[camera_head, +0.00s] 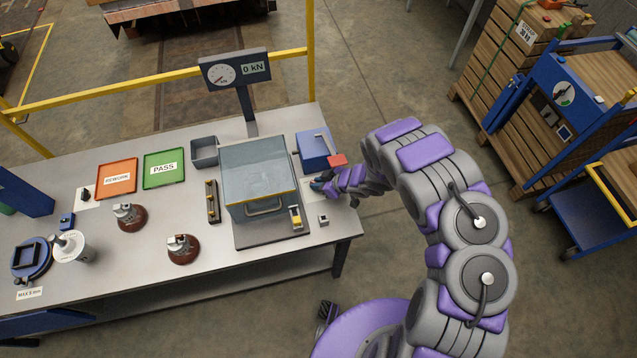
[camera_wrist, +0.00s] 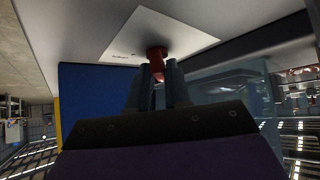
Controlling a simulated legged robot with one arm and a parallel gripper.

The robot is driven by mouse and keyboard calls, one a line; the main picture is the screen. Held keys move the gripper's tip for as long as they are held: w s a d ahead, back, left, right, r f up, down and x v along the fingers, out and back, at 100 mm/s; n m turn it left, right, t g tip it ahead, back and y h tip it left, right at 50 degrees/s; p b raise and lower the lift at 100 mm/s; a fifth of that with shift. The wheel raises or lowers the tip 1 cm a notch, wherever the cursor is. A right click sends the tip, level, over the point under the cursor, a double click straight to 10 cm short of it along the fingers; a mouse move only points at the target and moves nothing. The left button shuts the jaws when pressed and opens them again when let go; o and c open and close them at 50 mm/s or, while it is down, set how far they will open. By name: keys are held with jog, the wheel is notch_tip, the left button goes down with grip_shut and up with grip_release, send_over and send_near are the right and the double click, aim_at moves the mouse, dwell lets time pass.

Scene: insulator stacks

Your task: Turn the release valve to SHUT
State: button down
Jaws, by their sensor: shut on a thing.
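The release valve shows in the wrist view as a small red knob (camera_wrist: 156,54) on a white label plate (camera_wrist: 148,36). The plate's print is too small to read, so the valve's setting cannot be told. My gripper (camera_wrist: 159,70) is shut on the knob, with a dark finger on either side of it. In the head view my gripper (camera_head: 319,186) reaches in from the right to the table's right part, in front of the blue pump box (camera_head: 313,146) with its red-ended lever (camera_head: 336,160). There my gripper hides the knob.
A clear-walled test chamber (camera_head: 258,178) stands just left of my gripper. Green PASS (camera_head: 164,180) and orange REWORK (camera_head: 117,190) trays and brown insulators (camera_head: 183,249) lie further left. A small grey switch box (camera_head: 323,219) sits near the front edge.

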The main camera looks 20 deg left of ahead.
jog(key=shift+d, duration=0.1)
jog(key=c, duration=1.2)
grip_release()
jog(key=shift+w+f, duration=0.1)
jog(key=shift+o, duration=0.2)
jog(key=shift+d+r, duration=0.25)
jog(key=shift+r, duration=0.2)
jog(key=v, duration=1.6)
jog(key=shift+d+p, duration=0.2)
jog(key=shift+p, duration=0.25)
